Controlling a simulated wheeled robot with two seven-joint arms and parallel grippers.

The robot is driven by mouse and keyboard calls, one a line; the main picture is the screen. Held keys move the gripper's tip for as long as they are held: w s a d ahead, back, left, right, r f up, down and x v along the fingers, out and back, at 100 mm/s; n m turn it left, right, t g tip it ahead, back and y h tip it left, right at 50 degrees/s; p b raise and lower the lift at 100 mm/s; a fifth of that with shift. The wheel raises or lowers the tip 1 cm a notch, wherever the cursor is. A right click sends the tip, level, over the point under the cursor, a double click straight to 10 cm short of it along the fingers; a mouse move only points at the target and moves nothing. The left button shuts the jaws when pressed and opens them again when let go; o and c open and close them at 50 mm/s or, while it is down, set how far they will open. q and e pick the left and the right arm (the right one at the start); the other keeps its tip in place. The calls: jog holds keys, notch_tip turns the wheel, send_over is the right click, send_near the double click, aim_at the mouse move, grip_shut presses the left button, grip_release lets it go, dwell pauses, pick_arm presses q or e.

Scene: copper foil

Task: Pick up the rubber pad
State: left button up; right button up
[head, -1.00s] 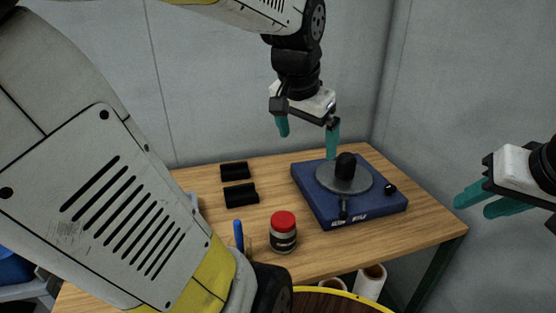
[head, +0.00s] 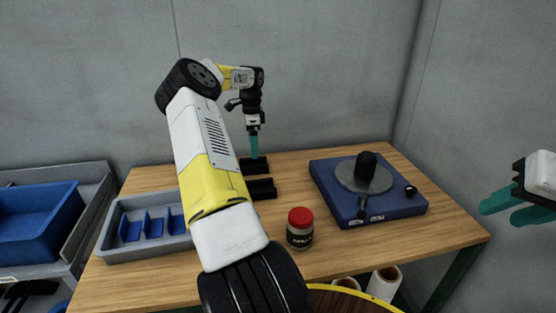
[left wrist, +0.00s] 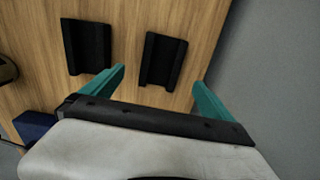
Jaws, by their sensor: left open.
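Two black grooved blocks lie on the wooden table; I cannot tell which, if either, is the rubber pad. The far block (head: 250,166) is near the back wall, and the near block (head: 264,189) is in front of it. My left gripper (head: 254,148) points down over the far block. In the left wrist view, my open left gripper (left wrist: 162,90) has a teal finger to either side of the far block (left wrist: 162,60); the near block (left wrist: 87,45) lies to the left. Contact cannot be told. My right gripper (head: 515,206) is open and empty, right of the table.
A blue base (head: 335,190) with a grey disc and black knob stands at right. A red-lidded jar (head: 300,228) stands at the front. A grey tray (head: 112,240) with blue dividers is left, partly behind my left arm. A blue bin (head: 40,215) is farther left.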

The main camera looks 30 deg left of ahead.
aim_at(254, 162)
pick_arm(q)
jog(key=f, duration=0.8)
jog(key=shift+a+f, duration=0.2)
jog(key=shift+f, duration=0.15)
jog(key=c, duration=1.6)
